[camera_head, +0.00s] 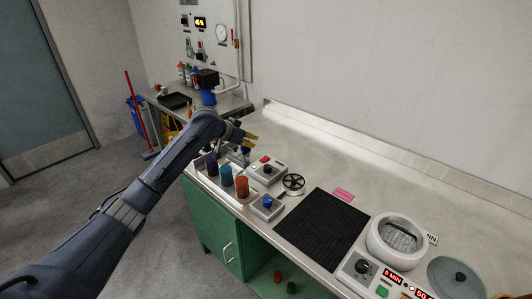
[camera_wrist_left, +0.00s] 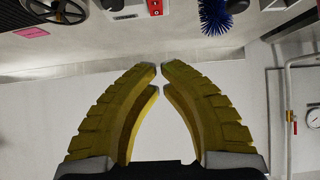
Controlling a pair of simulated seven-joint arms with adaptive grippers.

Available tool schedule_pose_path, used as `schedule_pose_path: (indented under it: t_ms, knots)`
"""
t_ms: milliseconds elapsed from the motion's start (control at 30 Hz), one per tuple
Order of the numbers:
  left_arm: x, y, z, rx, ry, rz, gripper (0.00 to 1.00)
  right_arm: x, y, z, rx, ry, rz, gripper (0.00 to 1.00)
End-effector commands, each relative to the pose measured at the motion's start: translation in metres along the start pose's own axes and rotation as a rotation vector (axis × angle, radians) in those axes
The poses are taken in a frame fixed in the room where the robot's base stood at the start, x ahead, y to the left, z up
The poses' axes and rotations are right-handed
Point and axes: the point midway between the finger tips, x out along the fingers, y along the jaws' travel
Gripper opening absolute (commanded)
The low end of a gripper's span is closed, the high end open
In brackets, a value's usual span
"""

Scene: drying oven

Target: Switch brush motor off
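A grey control box (camera_head: 266,170) with a red part and a black knob sits on the bench, beside the rack of coloured bottles. The edge of a box with a red part (camera_wrist_left: 155,7) shows at the top of the left wrist view; most of it is cut off. A blue bristled brush (camera_wrist_left: 214,16) shows at the top right there. My left gripper (camera_head: 247,138) is above the bench, behind the box. In the wrist view its yellow fingers (camera_wrist_left: 161,68) come together almost tip to tip, with nothing between them. The knob's setting is too small to read. My right gripper is out of view.
A rack (camera_head: 213,184) holds purple, blue and orange bottles. A box with a blue knob (camera_head: 267,205), a black handwheel (camera_head: 293,183), a black mat (camera_head: 320,228) and a round white device (camera_head: 398,240) stand to the right.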

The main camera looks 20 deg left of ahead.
Motion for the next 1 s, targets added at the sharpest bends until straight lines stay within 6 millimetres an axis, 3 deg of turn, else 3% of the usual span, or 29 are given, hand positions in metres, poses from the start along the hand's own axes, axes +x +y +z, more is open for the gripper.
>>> schedule_pose_path:
  t_ms: [167, 733, 1000]
  knots:
    - [0.015, 0.001, -0.001, -0.003, 0.001, 0.003, 0.00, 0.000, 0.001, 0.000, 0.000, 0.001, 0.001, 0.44]
    - [0.100, 0.001, 0.000, -0.004, 0.000, 0.002, 0.00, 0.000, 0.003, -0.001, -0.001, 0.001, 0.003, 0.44]
    - [0.120, 0.001, 0.021, -0.002, -0.001, 0.001, 0.00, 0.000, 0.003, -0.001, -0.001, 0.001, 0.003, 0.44]
